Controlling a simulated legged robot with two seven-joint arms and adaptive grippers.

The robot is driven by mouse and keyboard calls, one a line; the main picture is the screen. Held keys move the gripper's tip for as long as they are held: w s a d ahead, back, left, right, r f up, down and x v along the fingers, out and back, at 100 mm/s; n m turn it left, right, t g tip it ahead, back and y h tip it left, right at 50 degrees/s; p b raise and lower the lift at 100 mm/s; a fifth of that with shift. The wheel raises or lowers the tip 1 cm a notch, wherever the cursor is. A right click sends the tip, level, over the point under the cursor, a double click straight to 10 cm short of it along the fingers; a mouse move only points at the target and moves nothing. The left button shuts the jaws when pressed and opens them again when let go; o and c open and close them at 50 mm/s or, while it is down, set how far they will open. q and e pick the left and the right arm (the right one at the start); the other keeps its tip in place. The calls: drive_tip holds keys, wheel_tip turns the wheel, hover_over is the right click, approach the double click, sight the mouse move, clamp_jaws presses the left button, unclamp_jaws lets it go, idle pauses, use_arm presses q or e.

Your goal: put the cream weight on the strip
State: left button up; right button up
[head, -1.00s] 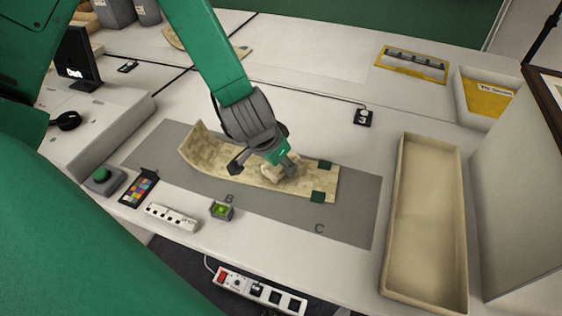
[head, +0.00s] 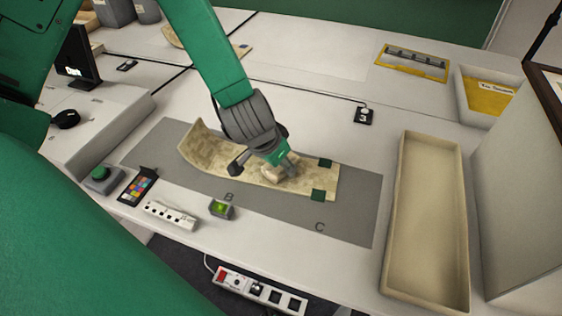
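The strip (head: 225,160) is a mottled tan sheet lying on a grey mat (head: 345,215), with its left end curled up. Two small dark green weights (head: 319,195) sit at the corners of its right end. The cream weight (head: 272,173) is a small pale block at the strip's middle right, partly hidden by my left gripper (head: 286,168). The gripper points down at the cream weight, with its fingertips against or just beside it. The fingers are small and partly hidden, so whether they grip it is unclear. My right gripper is out of view.
A long empty cream tray (head: 390,225) stands at the right. A yellow tray (head: 415,73) holds a dark bar at the back.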

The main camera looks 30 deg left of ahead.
use_arm(q)
drive_tip(key=o, duration=0.3)
drive_tip(key=shift+o, duration=0.2)
drive_tip(key=v, duration=1.1)
drive_tip(key=shift+r, duration=0.4)
drive_tip(key=shift+s, duration=0.1)
